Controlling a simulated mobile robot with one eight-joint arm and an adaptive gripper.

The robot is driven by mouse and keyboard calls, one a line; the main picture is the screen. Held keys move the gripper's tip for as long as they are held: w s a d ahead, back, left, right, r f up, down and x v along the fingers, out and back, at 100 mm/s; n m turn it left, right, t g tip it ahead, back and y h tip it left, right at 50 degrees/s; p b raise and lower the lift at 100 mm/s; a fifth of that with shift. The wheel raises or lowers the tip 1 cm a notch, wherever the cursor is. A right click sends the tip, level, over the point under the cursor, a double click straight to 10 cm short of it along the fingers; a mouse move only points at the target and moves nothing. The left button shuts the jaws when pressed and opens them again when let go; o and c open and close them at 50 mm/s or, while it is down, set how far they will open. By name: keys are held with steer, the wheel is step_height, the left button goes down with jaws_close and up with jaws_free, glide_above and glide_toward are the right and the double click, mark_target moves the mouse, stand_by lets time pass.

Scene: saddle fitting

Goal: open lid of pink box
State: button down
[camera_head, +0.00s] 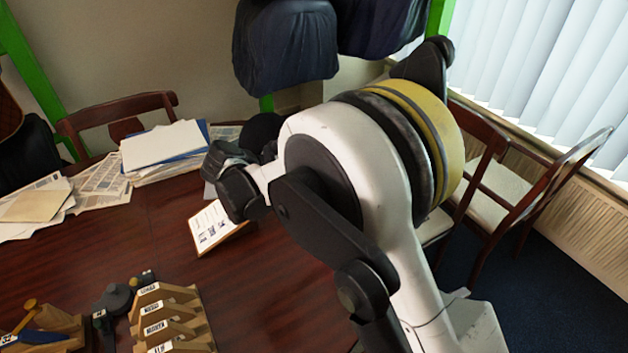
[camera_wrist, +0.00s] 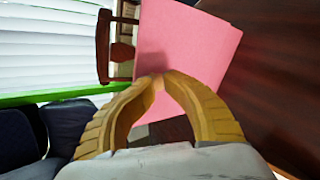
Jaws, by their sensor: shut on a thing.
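In the wrist view, a flat pink panel (camera_wrist: 186,38), which looks like the lid of the pink box, stands just beyond my gripper (camera_wrist: 157,80). The two yellow ridged fingers come together at the panel's lower edge and are shut on it. The fingers hide part of that edge. The rest of the box cannot be made out in the wrist view. In the head view, no pink shows, and my own arm covers much of the middle and right.
In the head view, a dark wooden table (camera_head: 265,290) carries labelled wooden holders (camera_head: 168,322), a framed card (camera_head: 214,229) and a paper stack (camera_head: 165,147). Chairs stand around, one at the right (camera_head: 540,190). Bare table lies between the holders and my arm.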

steer(key=shift+s+d+f, duration=0.1)
steer(key=shift+s+f, duration=0.05)
steer(key=shift+f, duration=0.2)
steer(key=c, duration=1.3)
jaws_free()
steer(key=shift+d, duration=0.1)
steer(key=shift+o, duration=0.2)
steer(key=shift+w, duration=0.2)
steer(key=shift+r, duration=0.1)
steer(key=v, duration=1.2)
